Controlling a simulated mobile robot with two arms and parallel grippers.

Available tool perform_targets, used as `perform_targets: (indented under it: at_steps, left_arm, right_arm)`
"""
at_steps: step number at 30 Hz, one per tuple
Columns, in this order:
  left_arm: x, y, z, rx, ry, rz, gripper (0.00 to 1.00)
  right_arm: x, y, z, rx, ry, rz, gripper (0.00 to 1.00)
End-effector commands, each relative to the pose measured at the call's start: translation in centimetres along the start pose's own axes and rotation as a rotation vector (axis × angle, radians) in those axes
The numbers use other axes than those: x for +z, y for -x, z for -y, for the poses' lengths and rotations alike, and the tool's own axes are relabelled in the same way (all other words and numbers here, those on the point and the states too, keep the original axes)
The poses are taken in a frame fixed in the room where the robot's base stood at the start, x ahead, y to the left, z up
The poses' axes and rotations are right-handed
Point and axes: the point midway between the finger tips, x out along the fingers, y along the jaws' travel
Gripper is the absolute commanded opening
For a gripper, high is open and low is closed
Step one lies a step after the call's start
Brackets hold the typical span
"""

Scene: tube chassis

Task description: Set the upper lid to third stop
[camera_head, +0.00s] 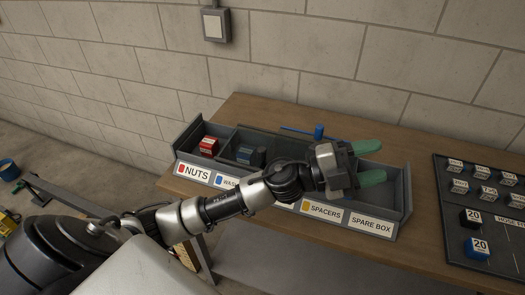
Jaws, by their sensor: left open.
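I cannot make out an upper lid or its stops in this view. My left gripper (371,162) has green fingertips spread apart with nothing seen between them. It reaches in from the left over the right part of a grey divided bin tray (405,203). The arm hides the tray's middle. Its front labels read NUTS (195,173), SPACERS (322,210) and SPARE BOX (371,222); another label is partly covered. My right gripper is not in view.
The tray stands on a wooden bench (262,109) by a block wall. It holds a red block (208,145) and a dark blue-grey box (250,155). A blue cylinder (318,131) shows behind the gripper. A black board (463,197) with several labelled cubes lies right.

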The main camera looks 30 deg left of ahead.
Motion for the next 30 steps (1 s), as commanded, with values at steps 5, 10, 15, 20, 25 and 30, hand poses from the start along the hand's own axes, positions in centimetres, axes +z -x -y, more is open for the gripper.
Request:
perform_targets:
  at_steps: [5,10,15,20,25,30]
  left_arm:
    - [0.0,0.1,-2.2,0.416,-0.241,-0.260,0.53]
    - [4.1,4.2,-2.9,0.903,-0.405,-0.319,0.53]
    - [10.2,10.9,0.7,1.401,-0.475,-0.173,0.53]
    - [13.7,16.7,6.1,1.736,-0.449,0.052,0.53]
    - [14.7,19.8,9.5,1.892,-0.405,0.199,0.53]
    - [15.2,20.7,9.1,1.918,-0.392,0.220,0.53]
  right_arm:
    - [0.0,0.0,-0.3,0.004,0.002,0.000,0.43]
    - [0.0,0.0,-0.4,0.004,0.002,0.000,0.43]
    - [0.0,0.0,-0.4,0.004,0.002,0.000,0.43]
    - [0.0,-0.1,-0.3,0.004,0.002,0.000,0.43]
    - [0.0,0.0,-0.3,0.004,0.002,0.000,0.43]
    - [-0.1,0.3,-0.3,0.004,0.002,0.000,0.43]
